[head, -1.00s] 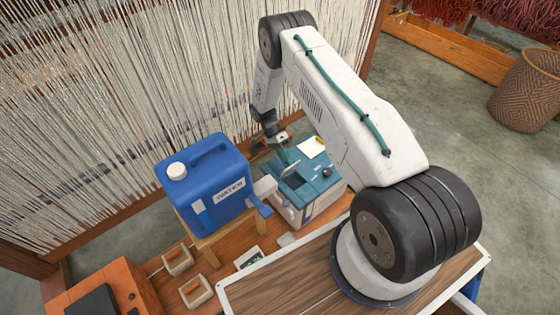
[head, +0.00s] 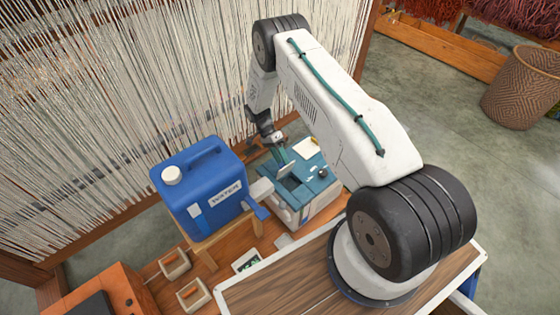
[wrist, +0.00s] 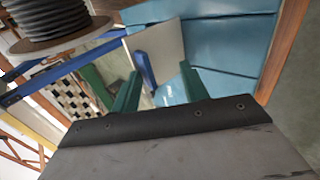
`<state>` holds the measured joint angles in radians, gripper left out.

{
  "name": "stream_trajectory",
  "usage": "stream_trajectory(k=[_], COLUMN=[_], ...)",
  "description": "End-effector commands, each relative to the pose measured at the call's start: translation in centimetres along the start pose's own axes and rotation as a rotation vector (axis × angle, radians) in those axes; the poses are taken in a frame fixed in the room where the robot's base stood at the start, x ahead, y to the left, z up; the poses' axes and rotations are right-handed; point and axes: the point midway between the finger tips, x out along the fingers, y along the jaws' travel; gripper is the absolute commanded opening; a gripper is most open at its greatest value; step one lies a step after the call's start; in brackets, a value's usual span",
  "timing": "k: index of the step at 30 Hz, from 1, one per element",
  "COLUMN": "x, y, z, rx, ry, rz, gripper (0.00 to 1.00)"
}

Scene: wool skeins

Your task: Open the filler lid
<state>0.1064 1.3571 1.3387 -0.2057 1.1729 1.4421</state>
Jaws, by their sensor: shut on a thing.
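The filler lid is a pale flat panel (head: 286,169) on a teal-topped box (head: 318,186). It stands raised at a steep tilt, with a dark opening (head: 291,183) beside it. My gripper (head: 280,155) has green fingers and is shut on the lid from above. In the wrist view the lid (wrist: 165,42) rises beyond the fingertips of my gripper (wrist: 160,75), and a blue strip (wrist: 144,68) runs between the fingers. The exact contact between fingers and lid is partly hidden.
A blue water jug (head: 190,195) stands on a wooden stand (head: 215,240) just left of the box, its tap side close to the opening. Loom threads (head: 110,120) hang behind. Small trays (head: 193,294) sit at the front left. A wicker basket (head: 525,88) stands far right.

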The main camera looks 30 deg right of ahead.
Motion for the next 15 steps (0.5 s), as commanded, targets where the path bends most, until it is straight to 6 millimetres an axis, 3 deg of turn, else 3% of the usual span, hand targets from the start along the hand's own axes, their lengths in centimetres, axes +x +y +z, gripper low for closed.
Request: stream_trajectory(k=[4,15], x=[-0.6,-3.0], y=[-0.8,-1.8], z=[0.8,0.6], rx=[-0.002,-0.001], ry=[-0.002,-0.003], rz=[-0.002,0.0], gripper=[0.3,0.3])
